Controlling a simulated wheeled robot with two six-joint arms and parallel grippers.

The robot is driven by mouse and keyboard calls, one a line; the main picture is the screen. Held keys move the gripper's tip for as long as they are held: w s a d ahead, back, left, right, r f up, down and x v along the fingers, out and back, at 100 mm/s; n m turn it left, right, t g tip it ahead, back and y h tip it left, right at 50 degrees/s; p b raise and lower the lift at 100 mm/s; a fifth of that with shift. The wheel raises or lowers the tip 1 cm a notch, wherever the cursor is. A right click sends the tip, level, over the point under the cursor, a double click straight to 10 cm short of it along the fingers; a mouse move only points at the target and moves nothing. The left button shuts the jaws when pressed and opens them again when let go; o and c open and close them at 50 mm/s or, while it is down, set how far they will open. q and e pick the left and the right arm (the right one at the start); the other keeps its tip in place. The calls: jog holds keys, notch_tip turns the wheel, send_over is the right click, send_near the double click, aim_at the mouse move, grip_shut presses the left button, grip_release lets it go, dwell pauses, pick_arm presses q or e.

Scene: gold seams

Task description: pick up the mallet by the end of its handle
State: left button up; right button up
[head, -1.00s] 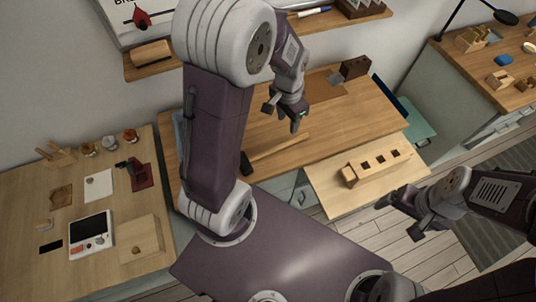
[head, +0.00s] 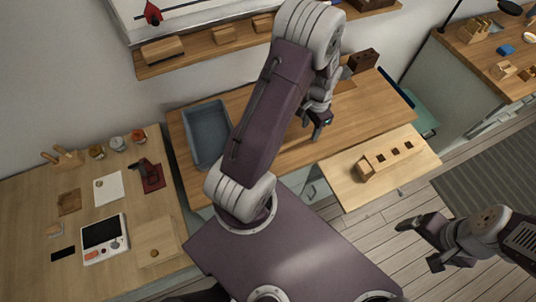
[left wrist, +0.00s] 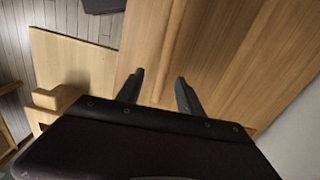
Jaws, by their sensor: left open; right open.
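The mallet's wooden handle (left wrist: 172,40) runs down the left wrist view along the bench top, in line with the gap between my left fingers. My left gripper (head: 312,127) is open over the middle of the wooden workbench (head: 370,107). In the left wrist view its two fingers (left wrist: 160,78) stand apart, one to each side of the handle's line, with nothing gripped. My right gripper (head: 418,243) is open and empty over the floor at the lower right.
A blue-grey tray (head: 196,148) lies on the bench left of my arm. A light board with square holes (head: 345,188) juts from the bench front, bearing a small wooden block (head: 365,169). A dark brown block (head: 364,61) stands at the back. A wall shelf (head: 205,58) hangs above.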

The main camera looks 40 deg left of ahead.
aim_at(308, 136)
pick_arm(q)
jog(key=f, duration=0.5)
jog(key=shift+w+a+f+p, duration=0.1)
jog(key=shift+w+a+p, duration=0.1)
jog(key=shift+p, duration=0.15)
jog(key=shift+s, duration=0.1)
grip_shut()
